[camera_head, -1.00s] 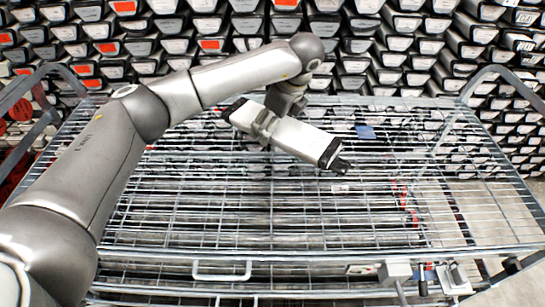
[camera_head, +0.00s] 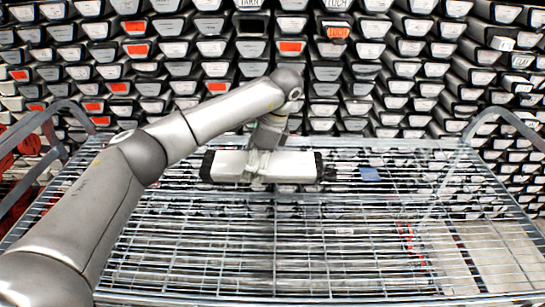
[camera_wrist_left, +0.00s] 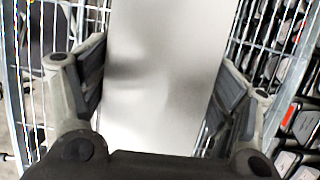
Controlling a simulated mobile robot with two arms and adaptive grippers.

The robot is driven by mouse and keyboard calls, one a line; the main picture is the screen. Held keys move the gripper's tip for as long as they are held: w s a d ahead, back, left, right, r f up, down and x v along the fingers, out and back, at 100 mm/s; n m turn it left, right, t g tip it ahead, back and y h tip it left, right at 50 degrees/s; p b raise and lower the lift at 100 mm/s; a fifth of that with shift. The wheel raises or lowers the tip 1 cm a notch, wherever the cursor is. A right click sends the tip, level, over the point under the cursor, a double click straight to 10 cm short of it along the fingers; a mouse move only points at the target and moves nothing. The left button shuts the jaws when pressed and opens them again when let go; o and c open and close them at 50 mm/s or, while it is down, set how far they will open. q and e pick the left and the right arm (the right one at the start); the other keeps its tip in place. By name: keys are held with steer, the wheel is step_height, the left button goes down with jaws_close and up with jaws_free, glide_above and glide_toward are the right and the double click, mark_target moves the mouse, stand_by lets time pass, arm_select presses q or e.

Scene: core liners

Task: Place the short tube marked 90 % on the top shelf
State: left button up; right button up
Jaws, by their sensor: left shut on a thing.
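My left gripper (camera_head: 259,166) is shut on a short tube (camera_head: 295,167), a pale grey liner with dark end caps. The tube lies level and crosswise, over the back part of the wire top shelf (camera_head: 270,255). I cannot tell whether it touches the wires. In the left wrist view the tube (camera_wrist_left: 165,70) fills the middle, between the two fingers of the left gripper (camera_wrist_left: 165,95). No 90 % mark can be read on it. My right gripper does not show.
Stacked liners with white, black and some orange ends (camera_head: 290,47) fill the wall behind the shelf. Metal rails stand at both shelf sides. The front and middle of the shelf are bare.

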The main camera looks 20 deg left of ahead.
arm_select(q)
steer(key=a+f, duration=0.2)
steer(key=s+a+f+p, duration=0.1)
steer(key=a+f, duration=0.1)
steer(key=s+a+f, duration=0.1)
steer(key=a+f, duration=0.1)
steer(key=shift+s+a+f, duration=0.1)
steer(key=shift+s+a, duration=0.1)
steer(key=x, duration=0.1)
steer(key=p+x, duration=0.1)
steer(key=x, duration=0.1)
steer(key=shift+w+d+f, duration=0.1)
steer(key=shift+d+f, duration=0.15)
steer(key=shift+f, duration=0.15)
steer(key=o, duration=2)
steer(key=shift+f, duration=0.1)
